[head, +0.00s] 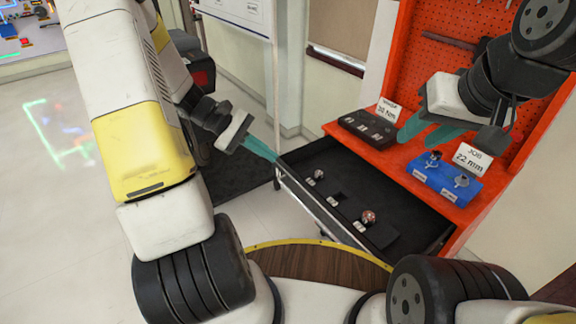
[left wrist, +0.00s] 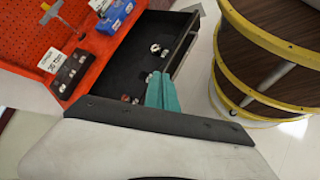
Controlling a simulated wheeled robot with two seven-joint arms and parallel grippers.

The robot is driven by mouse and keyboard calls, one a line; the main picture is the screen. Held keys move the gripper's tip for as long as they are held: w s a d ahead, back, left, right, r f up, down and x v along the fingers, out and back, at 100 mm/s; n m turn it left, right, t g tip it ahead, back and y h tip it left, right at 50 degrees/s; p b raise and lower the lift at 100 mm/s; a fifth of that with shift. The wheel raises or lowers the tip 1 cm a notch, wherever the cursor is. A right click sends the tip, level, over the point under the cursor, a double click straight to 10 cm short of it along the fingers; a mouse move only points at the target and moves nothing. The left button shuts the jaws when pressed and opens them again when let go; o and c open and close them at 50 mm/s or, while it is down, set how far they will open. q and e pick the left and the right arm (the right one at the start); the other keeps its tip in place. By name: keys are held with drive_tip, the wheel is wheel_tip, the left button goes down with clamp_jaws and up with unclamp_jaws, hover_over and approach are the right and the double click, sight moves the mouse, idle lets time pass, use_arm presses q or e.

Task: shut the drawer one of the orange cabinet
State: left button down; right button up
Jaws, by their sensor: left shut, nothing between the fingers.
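The orange cabinet (head: 401,62) stands at the right of the head view, with a pegboard back. Its black drawer (head: 345,165) is pulled out toward me; small metal parts lie in it on a dark insert. The drawer also shows in the left wrist view (left wrist: 150,32). My left gripper (head: 262,150) is shut and empty, its teal fingertips close to the drawer's far left front corner. I cannot tell whether they touch it. Its fingers also show in the left wrist view (left wrist: 162,92). My right gripper (head: 425,130) hangs above the cabinet's ledge, its teal fingers apart and empty.
A black block (head: 368,128) and a blue block (head: 444,177) with labels sit on the orange ledge beside the drawer. A round wooden surface with a yellow rim (head: 300,241) is in front of me. Pale floor (head: 50,210) is free at the left.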

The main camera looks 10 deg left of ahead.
use_arm(q)
drive_tip(key=w+a+f+n+t+h, duration=0.2)
drive_tip(key=a+f+n, duration=0.15)
drive_tip(key=f, duration=0.25)
drive_tip(key=w+a+f+n+t+h, duration=0.2)
drive_tip(key=f+n+t, duration=0.15)
drive_tip(key=f, duration=0.35)
drive_tip(key=n+t+y, duration=0.2)
drive_tip(key=n+t, duration=0.5)
drive_tip(key=n, duration=0.2)
approach(287, 181)
drive_tip(key=x, duration=0.6)
drive_tip(key=shift+w+d+r, duration=0.1)
drive_tip(key=shift+w+d, duration=0.2)
